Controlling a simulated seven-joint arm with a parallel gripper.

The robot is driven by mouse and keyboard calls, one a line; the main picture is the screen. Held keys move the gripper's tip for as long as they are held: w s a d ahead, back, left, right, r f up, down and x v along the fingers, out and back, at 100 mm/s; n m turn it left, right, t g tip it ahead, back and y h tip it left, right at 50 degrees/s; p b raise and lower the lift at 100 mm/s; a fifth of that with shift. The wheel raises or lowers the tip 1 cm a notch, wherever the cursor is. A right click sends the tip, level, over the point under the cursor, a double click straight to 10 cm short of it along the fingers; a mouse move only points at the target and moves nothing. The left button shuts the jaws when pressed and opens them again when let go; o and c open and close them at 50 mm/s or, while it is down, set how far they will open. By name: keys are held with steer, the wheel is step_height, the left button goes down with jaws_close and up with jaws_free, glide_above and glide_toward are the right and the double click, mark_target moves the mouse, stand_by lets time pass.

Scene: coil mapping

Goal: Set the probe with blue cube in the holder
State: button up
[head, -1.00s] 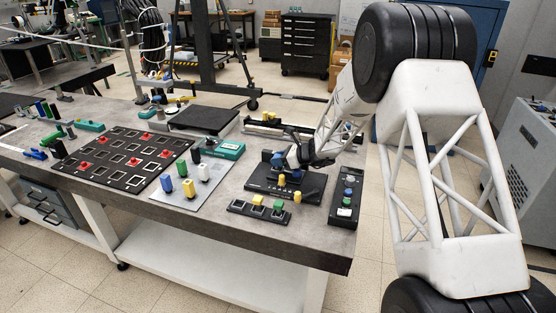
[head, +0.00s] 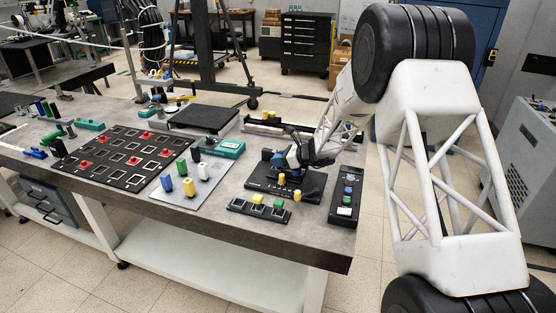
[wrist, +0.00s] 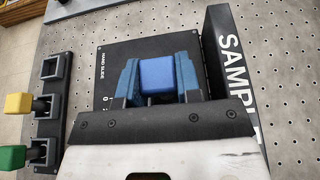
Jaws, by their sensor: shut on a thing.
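The probe's blue cube (wrist: 157,75) sits between the two blue fingers of my gripper (wrist: 160,80) in the wrist view. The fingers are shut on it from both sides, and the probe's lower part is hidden. In the head view my gripper (head: 278,157) is over the rear of a black plate (head: 312,190). I cannot tell whether the probe touches the plate. The holder, a black strip with square sockets (head: 240,207), lies at the table's front edge. It carries a yellow cube (head: 257,200) and a green cube (head: 279,205). An empty socket (wrist: 52,68) shows in the wrist view.
A black control box (head: 345,198) is to the right. A grey panel with blue, yellow and white pegs (head: 184,203) is to the left. A black board with red pieces (head: 100,178) lies farther left.

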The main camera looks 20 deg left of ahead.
steer(key=shift+s+d+f, duration=0.1)
steer(key=shift+s+f, duration=0.05)
steer(key=shift+f, duration=0.55)
steer(key=o, duration=1)
steer(key=shift+s+f, duration=0.1)
steer(key=shift+f, duration=0.05)
steer(key=shift+o, duration=0.5)
steer(key=o, duration=0.4)
steer(key=shift+w+r, duration=0.15)
steer(key=shift+r, duration=1.9)
steer(key=shift+w+r, duration=0.1)
steer(key=shift+r, duration=1.95)
steer(key=shift+r, duration=0.1)
